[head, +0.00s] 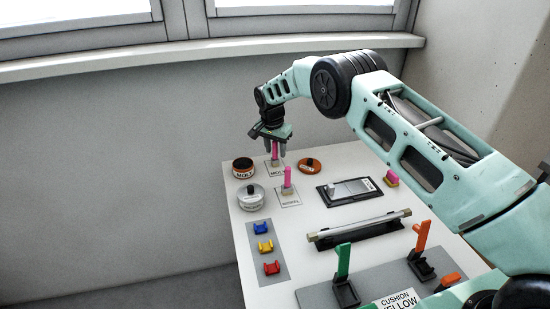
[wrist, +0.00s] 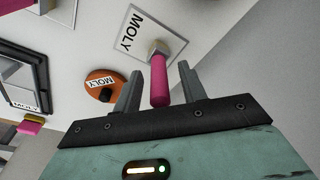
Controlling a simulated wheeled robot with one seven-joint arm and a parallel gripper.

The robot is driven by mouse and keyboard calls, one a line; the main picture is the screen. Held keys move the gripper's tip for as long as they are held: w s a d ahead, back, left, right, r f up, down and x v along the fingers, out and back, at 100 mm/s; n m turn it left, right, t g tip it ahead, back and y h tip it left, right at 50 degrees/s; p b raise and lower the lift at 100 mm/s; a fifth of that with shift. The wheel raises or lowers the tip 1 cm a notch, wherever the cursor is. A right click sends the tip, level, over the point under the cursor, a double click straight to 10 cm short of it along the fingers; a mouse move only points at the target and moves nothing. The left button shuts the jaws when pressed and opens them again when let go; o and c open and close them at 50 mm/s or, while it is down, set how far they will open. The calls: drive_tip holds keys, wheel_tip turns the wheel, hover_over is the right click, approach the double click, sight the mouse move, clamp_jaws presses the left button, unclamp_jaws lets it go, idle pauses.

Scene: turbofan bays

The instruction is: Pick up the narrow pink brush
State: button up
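A slim pink-handled brush (wrist: 160,82) stands upright on a white card marked MOLY, its pale head down on the card. In the head view this brush (head: 275,152) is under my gripper (head: 276,148). In the wrist view my gripper (wrist: 160,67) is open. Its two fingers are on either side of the pink handle, with gaps showing on both sides. A second pink-handled brush (head: 287,180) stands on another labelled card nearer the camera. A shorter pink piece with a yellowish part (head: 391,178) is at the right edge.
An orange-and-black MOLY tin (head: 242,169) and a grey tin (head: 251,198) stand left. An orange lid (head: 309,165) lies right of my gripper. A black tray (head: 349,190), a silver bar (head: 360,225), coloured clips (head: 263,246) and a green upright handle (head: 343,262) occupy the table.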

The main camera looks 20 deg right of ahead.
clamp_jaws()
wheel_tip(320, 180, up, 10)
drive_tip(key=b, duration=0.2)
drive_tip(key=shift+b, duration=0.35)
